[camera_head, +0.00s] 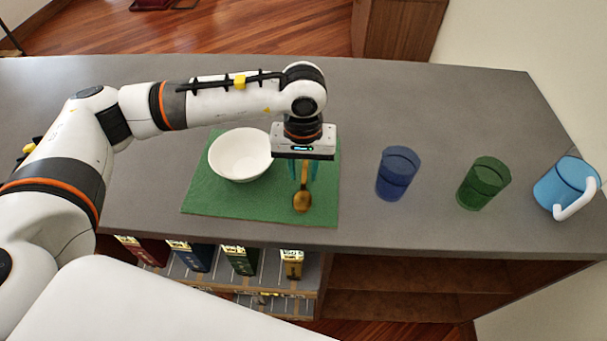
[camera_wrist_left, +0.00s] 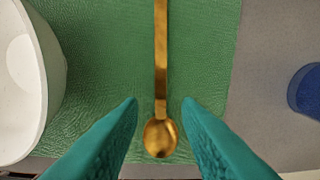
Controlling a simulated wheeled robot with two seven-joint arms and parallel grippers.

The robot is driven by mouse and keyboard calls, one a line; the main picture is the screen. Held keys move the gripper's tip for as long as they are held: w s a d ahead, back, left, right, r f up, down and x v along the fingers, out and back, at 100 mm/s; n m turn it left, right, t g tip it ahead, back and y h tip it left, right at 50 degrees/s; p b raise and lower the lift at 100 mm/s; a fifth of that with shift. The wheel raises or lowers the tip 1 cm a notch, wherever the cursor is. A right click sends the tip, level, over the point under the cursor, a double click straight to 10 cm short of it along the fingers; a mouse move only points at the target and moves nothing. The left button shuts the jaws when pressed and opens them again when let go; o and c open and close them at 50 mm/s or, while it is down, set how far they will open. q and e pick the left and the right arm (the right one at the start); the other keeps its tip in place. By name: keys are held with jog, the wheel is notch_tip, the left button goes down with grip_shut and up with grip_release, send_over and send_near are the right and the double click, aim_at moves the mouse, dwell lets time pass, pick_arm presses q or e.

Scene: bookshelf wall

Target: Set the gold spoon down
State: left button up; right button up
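The gold spoon (camera_head: 302,200) lies on the right part of the green mat (camera_head: 206,202), to the right of the white bowl (camera_head: 240,155). In the left wrist view the spoon (camera_wrist_left: 160,137) lies with its bowl end towards the bottom of the picture and its handle running up out of view. My left gripper (camera_head: 303,180) is above the spoon and points down. In the left wrist view its teal fingers (camera_wrist_left: 160,103) stand apart on either side of the spoon, with a gap on each side. My right gripper is not in view.
A blue glass (camera_head: 397,174), a green glass (camera_head: 484,184) and a light blue mug (camera_head: 566,188) stand to the right on the grey counter (camera_head: 440,120). The counter between mat and blue glass is clear. Books (camera_head: 240,260) sit on the shelf below.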

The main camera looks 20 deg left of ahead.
aim_at(303, 182)
pick_arm(q)
notch_tip(303, 182, up, 10)
jog(key=b, duration=0.2)
jog(key=shift+f, duration=0.25)
jog(key=shift+s+f, duration=0.1)
